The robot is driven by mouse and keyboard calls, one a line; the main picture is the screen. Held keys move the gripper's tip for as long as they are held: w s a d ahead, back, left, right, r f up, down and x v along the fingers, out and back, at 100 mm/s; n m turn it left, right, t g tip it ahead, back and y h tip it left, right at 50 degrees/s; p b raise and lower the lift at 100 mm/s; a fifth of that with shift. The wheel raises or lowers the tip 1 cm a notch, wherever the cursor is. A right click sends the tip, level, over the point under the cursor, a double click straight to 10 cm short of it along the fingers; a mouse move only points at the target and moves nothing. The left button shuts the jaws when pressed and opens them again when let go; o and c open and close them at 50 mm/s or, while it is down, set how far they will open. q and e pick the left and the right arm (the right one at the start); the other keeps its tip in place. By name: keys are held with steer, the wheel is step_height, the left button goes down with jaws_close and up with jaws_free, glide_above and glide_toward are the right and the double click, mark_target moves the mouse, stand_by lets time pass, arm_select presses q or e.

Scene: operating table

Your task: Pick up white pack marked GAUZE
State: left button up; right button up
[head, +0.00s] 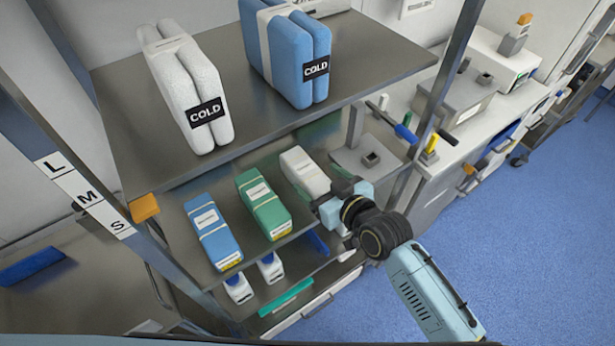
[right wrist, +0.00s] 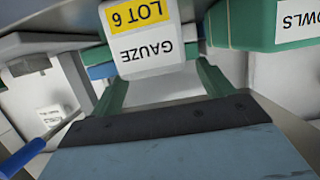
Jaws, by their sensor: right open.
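The white pack (head: 303,172) lies on the middle shelf in the head view, at the right end of a row of packs. Its end faces my right wrist view, where the white pack (right wrist: 147,52) shows an upside-down GAUZE label and a yellow LOT 6 label. My right gripper (head: 328,203) is at the near end of this pack. In the right wrist view its green fingers (right wrist: 163,78) are apart, with the pack's end ahead of the gap. I cannot tell whether the fingertips overlap the pack's sides. My left gripper is not in view.
A green pack (head: 263,205) lies left of the white one, and a blue pack (head: 213,232) lies further left. The upper shelf (head: 262,122) hangs over them, holding white (head: 186,85) and blue (head: 287,50) COLD packs. A shelf post (head: 448,75) stands to the right.

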mark_target(308, 171)
steer(key=x, duration=0.3)
steer(key=shift+w+f, duration=0.1)
steer(key=c, duration=1.2)
